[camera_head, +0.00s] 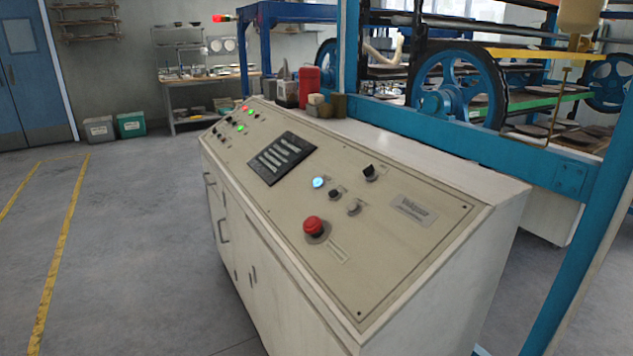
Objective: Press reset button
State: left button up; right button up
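A cream control cabinet (430,262) stands in the middle of the view with a sloped panel on top. On the panel are a large red mushroom button (313,225), a lit light-blue button (319,182), a dark button (335,193), a grey button (354,207) and a black rotary switch (370,172). I cannot read which one is the reset button. A black display block (282,158) sits left of them, and small lit green and red buttons (241,128) are at the far end. Neither of my grippers is in view.
A blue-framed machine with a large wheel (460,90) stands behind the cabinet. A red canister (309,87) and small boxes stand on the cabinet's back ledge. Grey floor (140,230) with yellow lines is clear to the left. A workbench (205,95) is farther back.

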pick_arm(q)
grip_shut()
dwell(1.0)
